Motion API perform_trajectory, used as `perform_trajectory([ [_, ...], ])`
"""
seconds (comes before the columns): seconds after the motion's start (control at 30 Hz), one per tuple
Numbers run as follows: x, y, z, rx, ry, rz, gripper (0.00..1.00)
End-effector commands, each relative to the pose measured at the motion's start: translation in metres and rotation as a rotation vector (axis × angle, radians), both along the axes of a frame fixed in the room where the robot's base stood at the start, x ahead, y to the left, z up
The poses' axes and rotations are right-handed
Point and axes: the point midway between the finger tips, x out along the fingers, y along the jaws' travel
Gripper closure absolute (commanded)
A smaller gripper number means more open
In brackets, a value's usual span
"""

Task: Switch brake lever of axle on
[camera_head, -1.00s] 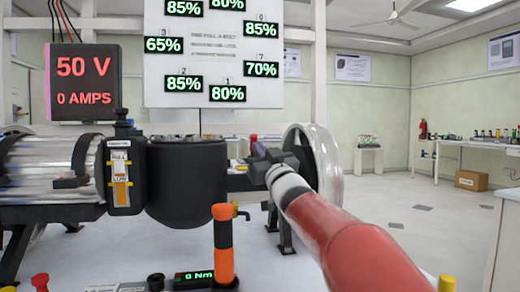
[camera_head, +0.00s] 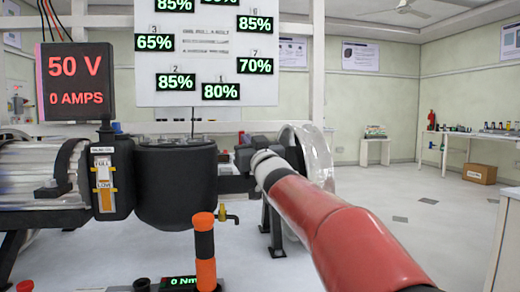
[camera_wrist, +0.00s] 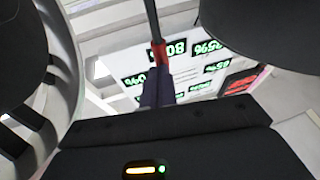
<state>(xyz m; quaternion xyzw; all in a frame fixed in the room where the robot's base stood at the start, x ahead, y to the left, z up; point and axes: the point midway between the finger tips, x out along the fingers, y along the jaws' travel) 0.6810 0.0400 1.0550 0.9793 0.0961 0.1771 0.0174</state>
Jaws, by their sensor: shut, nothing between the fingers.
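My gripper (camera_head: 243,156) is shut and empty, at the end of my red arm beside the axle area, just left of the clear wheel-like disc (camera_head: 308,155). In the wrist view the shut dark fingers (camera_wrist: 157,88) point toward a thin black lever (camera_wrist: 151,15) with a red part (camera_wrist: 159,53), which looks like the brake lever. The fingers overlap its red end in the picture; I cannot tell whether they touch. In the head view only a small reddish spot shows near the gripper, and most of the lever is hidden.
A black rounded housing (camera_head: 175,185) and a silver drum (camera_head: 35,175) stand left of the gripper. An orange-and-black upright handle (camera_head: 204,252) stands in front. A 50 V display (camera_head: 76,80) and a percentage board (camera_head: 205,60) are behind. Open floor (camera_head: 385,215) lies to the right.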

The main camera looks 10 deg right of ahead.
Motion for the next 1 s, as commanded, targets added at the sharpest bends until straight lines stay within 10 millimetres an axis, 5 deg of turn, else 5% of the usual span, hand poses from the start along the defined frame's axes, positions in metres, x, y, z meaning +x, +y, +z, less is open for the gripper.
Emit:
perform_trajectory([
  [0.5,0.032,0.001,0.012,0.001,-0.001,0.000,1.00],
  [1.0,0.038,0.002,0.010,0.000,0.001,0.001,1.00],
])
